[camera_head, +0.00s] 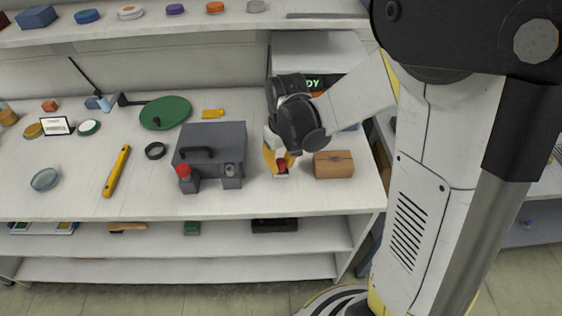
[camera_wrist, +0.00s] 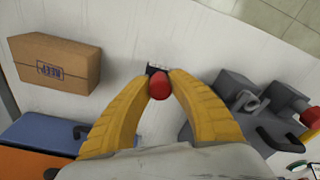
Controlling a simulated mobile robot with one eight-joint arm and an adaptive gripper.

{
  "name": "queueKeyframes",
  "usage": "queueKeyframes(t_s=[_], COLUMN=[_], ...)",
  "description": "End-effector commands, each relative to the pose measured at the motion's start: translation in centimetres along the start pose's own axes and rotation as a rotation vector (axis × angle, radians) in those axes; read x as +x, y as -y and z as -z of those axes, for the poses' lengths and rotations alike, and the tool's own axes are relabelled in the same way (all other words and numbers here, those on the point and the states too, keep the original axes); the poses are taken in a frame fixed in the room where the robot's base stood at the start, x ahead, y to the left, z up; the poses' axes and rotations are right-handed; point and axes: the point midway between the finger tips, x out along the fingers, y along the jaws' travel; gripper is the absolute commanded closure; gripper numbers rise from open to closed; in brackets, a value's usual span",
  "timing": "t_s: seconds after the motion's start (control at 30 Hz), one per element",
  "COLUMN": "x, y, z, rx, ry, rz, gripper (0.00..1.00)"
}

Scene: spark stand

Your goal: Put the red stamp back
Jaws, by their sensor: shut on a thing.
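My gripper (camera_head: 280,168) is low over the white bench, between the grey box and the brown carton. It is shut on a red-knobbed piece, apparently the red stamp (camera_head: 281,164). In the wrist view the stamp's red knob (camera_wrist: 160,86) sits between the two yellow fingertips (camera_wrist: 160,82), with a small dark base just beyond. I cannot tell whether that base touches the bench. The grey box (camera_head: 210,143) has two grey blocks at its front. The left block bears another red top (camera_head: 183,171); the right block (camera_head: 232,175) has a grey round top.
The brown carton (camera_head: 334,164) stands close on the gripper's right. A blue-and-orange thing (camera_wrist: 40,133) shows in the wrist view. Left lie a yellow level (camera_head: 117,171), a black ring (camera_head: 155,151) and a green disc (camera_head: 165,112). The bench front before the gripper is clear.

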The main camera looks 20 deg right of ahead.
Motion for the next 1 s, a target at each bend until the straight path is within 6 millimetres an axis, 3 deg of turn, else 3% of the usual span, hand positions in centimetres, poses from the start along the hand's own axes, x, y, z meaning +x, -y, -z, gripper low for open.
queueKeyframes(t_s=[0.13,1.0], x=[1.2,2.1], y=[0.0,0.0], z=[-0.1,-0.2], rx=[0.000,0.000], ry=[0.000,0.000], rz=[0.000,0.000], gripper=[0.97,0.97])
